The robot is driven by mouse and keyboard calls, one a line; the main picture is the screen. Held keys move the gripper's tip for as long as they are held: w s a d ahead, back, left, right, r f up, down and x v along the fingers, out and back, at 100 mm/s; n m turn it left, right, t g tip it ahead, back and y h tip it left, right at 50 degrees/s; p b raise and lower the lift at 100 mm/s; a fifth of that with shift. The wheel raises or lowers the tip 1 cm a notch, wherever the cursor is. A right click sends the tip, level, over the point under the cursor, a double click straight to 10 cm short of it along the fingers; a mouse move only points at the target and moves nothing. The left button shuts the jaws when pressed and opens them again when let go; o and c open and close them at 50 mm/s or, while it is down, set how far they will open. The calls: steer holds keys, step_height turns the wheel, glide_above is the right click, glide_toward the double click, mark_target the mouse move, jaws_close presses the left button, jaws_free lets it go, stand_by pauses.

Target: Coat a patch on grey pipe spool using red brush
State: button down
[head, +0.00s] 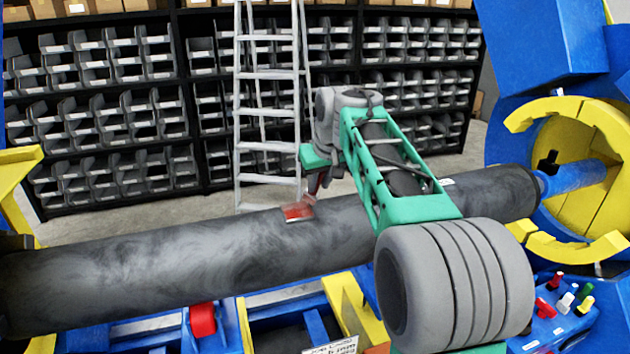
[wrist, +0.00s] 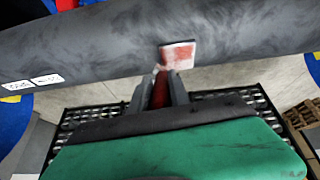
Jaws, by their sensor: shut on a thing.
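The grey pipe spool (head: 180,250) lies across the head view, its surface mottled dark and light. It also crosses the top of the wrist view (wrist: 100,50). A small square patch (head: 298,212), streaked red and pale, shows on its upper side, and also in the wrist view (wrist: 179,55). My gripper (head: 318,188) is shut on the red brush (wrist: 160,88), whose handle sits between the fingers (wrist: 163,94). The brush's pale tip is at the lower left edge of the patch. I cannot tell whether it touches. My arm hides part of the spool.
The blue and yellow positioner (head: 590,130) holds the spool at the right; more yellow frame (head: 18,185) stands at the left. A ladder (head: 268,110) and bin shelves (head: 110,110) stand behind. A control box (head: 550,325) with coloured knobs is at the lower right.

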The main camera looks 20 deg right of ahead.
step_height(320, 180, up, 3)
steer(key=shift+a+r+p, duration=0.15)
steer(key=shift+p, duration=0.25)
steer(key=shift+r, duration=2.3)
